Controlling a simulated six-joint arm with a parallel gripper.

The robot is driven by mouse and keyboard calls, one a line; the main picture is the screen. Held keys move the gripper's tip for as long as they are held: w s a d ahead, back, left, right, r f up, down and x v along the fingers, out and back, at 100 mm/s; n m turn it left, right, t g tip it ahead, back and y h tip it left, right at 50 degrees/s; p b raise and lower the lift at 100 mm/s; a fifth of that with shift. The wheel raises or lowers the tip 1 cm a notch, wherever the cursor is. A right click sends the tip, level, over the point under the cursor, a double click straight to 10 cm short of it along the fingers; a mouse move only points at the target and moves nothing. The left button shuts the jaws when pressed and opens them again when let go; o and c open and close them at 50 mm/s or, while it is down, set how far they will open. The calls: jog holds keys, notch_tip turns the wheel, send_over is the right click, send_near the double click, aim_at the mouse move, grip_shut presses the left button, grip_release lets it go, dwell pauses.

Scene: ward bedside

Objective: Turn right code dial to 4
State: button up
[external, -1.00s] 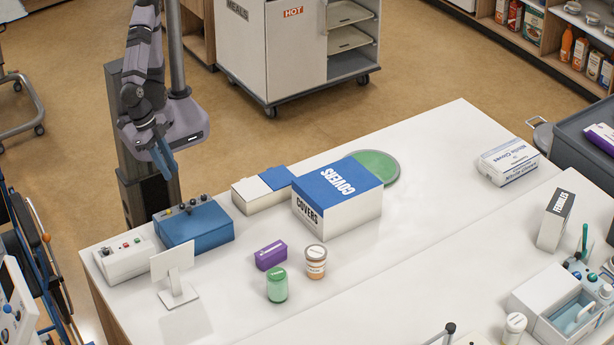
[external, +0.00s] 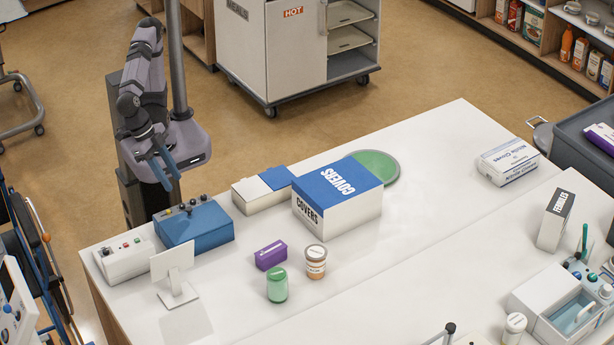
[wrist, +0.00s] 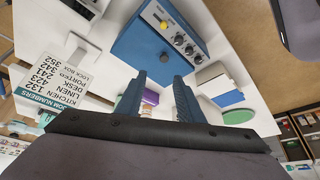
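The blue code box (external: 195,228) stands at the near-left part of the white counter. Its top carries a yellow knob (wrist: 164,25) and a row of three dark dials. The right code dial (wrist: 198,58) is the dial at the row's end, farthest from the yellow knob; it also shows in the external view (external: 203,198). Its setting is too small to read. My gripper (external: 174,184) is open and empty, with its two blue fingers pointing down, above and behind the box. In the wrist view the fingertips (wrist: 159,76) are apart from the box and all dials.
A white box with red and green buttons (external: 124,259) stands left of the code box. A room-number sign (wrist: 62,84) stands in front. A white-blue carton (external: 262,190), COVERS box (external: 338,205), purple box (external: 270,255) and two jars are nearby.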

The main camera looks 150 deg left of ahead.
jog(key=w+f+b, duration=0.2)
jog(key=b, duration=2.8)
send_near(181, 205)
jog(key=shift+a+r+h, duration=0.15)
jog(key=shift+h, duration=0.15)
jog(key=shift+b+x, duration=2.35)
jog(key=shift+x, duration=1.35)
grip_shut()
